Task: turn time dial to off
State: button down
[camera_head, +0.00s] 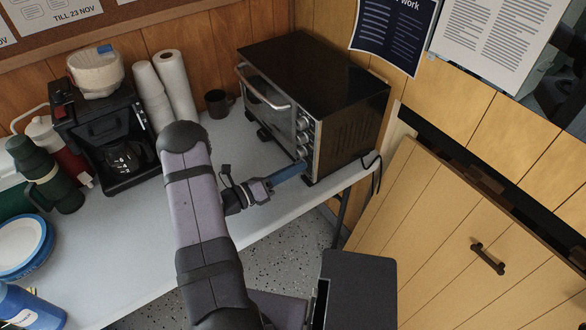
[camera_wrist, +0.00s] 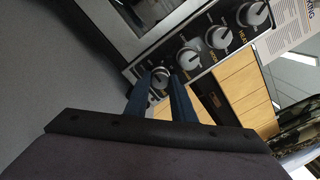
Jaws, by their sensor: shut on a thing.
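The toaster oven (camera_head: 318,75) stands at the right end of the table, with a column of silver knobs on its front panel. In the wrist view the time dial (camera_wrist: 160,74) is the lowest knob, at the end of the row. My gripper (camera_head: 298,168) reaches the bottom of the panel. Its two blue fingers (camera_wrist: 160,84) are shut on the time dial, one on each side. The dial's pointer and its off mark cannot be made out. Above it are the other knobs, among them the heat knob (camera_wrist: 253,13) and the mode knob (camera_wrist: 218,37).
The oven door handle (camera_head: 262,88) is left of the knobs. The table's front edge is below my gripper. A wooden door (camera_head: 470,240) is at the right.

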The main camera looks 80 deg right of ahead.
jog(key=c, duration=1.5)
grip_release()
jog(key=shift+w, duration=0.1)
jog(key=b+v, duration=0.1)
jog(key=v, duration=0.5)
jog(key=shift+w+a+b, duration=0.3)
jog(key=shift+w+a, duration=0.1)
jog(key=shift+a, duration=0.1)
jog(key=shift+r, duration=0.1)
